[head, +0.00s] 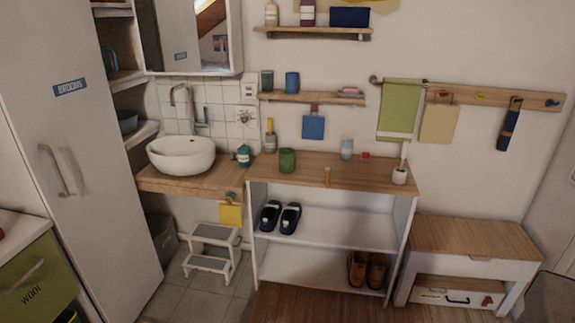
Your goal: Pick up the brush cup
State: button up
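A small white cup with a thin upright brush or stick in it, which looks like the brush cup (399,177), stands near the right end of the wooden shelf top (350,176). It is close to the front right corner. A green towel hangs on the wall above and behind it. My gripper is not in view.
A green cup (287,160), a pale blue cup (347,149) and a small orange item (327,177) share the top. A teal jar (243,155) stands beside the white basin (181,155). A step stool (212,250) and a low bench (475,240) flank the shelf unit.

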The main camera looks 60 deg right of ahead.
aim_at(286, 156)
jog(key=z, duration=0.05)
jog(key=i, duration=0.95)
jog(key=u, duration=0.05)
